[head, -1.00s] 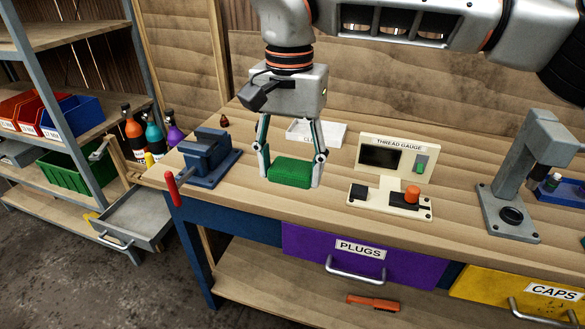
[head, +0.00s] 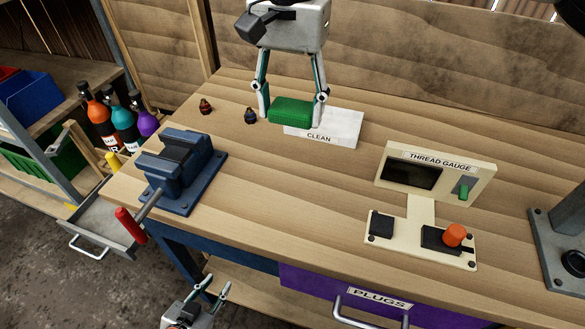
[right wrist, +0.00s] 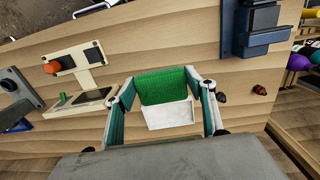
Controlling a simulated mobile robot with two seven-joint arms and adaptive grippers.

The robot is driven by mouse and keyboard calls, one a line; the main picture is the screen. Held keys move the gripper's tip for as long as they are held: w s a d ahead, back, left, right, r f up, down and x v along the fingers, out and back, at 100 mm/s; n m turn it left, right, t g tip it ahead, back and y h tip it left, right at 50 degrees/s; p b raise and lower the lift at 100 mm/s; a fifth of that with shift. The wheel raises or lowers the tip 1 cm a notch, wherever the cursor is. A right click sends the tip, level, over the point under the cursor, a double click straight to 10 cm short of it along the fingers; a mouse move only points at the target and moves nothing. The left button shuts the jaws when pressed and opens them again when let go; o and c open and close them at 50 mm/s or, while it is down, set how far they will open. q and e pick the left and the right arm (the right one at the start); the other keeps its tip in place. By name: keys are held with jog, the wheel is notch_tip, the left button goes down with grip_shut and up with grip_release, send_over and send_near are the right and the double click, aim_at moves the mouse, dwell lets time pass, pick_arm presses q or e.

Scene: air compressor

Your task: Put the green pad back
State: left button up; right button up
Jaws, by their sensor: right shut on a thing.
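The green pad (head: 291,111) is a textured block between the fingers of my right gripper (head: 291,106). My right gripper is shut on it at the pad's two ends. In the head view the pad overlaps the back left part of a white tray labelled CLEAN (head: 341,129); I cannot tell whether they touch. The right wrist view also shows the pad (right wrist: 167,86) between the fingers, with the white tray (right wrist: 170,117) beside it. My left gripper (head: 217,287) is low at the bottom of the head view, in front of the workbench, with its fingers apart and empty.
A blue vise (head: 182,168) with a red handle stands on the bench's left. A thread gauge (head: 433,180) stands on the right. Two small dark plugs (head: 250,116) (head: 206,106) lie left of the tray. Bare wood (head: 290,200) is free between vise and gauge.

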aim_at(291, 194)
jog(key=shift+w+f, duration=0.1)
jog(key=shift+f, duration=0.2)
notch_tip(291, 194, down, 19)
jog(key=shift+f, duration=0.15)
jog(key=shift+f, duration=0.1)
jog(key=o, duration=1)
jog(key=shift+o, duration=0.2)
notch_tip(291, 194, up, 12)
jog(key=shift+s, duration=0.2)
